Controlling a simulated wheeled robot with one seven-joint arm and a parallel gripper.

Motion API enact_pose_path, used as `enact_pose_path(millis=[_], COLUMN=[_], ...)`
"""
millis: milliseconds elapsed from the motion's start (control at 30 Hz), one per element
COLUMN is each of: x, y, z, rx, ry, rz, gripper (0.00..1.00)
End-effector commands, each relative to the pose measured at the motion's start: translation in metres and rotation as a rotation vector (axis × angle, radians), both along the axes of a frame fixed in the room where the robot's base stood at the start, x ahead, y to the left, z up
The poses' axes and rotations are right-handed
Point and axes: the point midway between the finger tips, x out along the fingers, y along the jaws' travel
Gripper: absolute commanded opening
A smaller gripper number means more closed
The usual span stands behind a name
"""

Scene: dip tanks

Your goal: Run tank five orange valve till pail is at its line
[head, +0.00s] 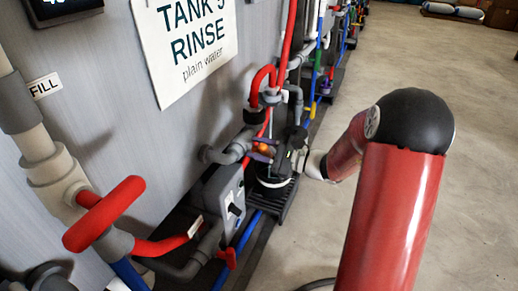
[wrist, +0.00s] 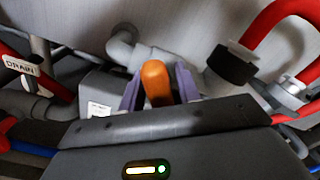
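The orange valve handle (wrist: 156,82) stands upright between the two purple fingers of my gripper (wrist: 158,88) in the wrist view. The fingers lie close against both its sides and appear shut on it. In the head view the handle is a small orange spot (head: 262,148) between the fingers, low on the tank's pipework. The tank (head: 100,100) is a grey wall with a sign (head: 185,45) reading "TANK 5 RINSE plain water". I see no pail or fill line in either view.
A big red handle (head: 105,213) is on the pipe near the FILL label (head: 44,86). A DRAIN label (wrist: 20,65) shows left of the gripper. A grey box (head: 228,203) with a black knob and red and grey pipes crowd the valve. The floor (head: 260,258) at right is mostly clear.

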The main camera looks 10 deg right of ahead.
Motion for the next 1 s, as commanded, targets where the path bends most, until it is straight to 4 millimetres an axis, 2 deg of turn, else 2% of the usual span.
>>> enact_pose_path(millis=[367,467,800,1000], x=[-0.001,-0.006,-0.039,-0.046], y=[-0.002,-0.010,-0.055,-0.063], z=[0.000,0.001,0.001,0.000], rx=[0.000,0.001,0.000,0.000], ry=[0.000,-0.001,0.000,0.000], rz=[-0.001,-0.002,-0.002,0.000], gripper=[0.42,0.42,0.42,0.42])
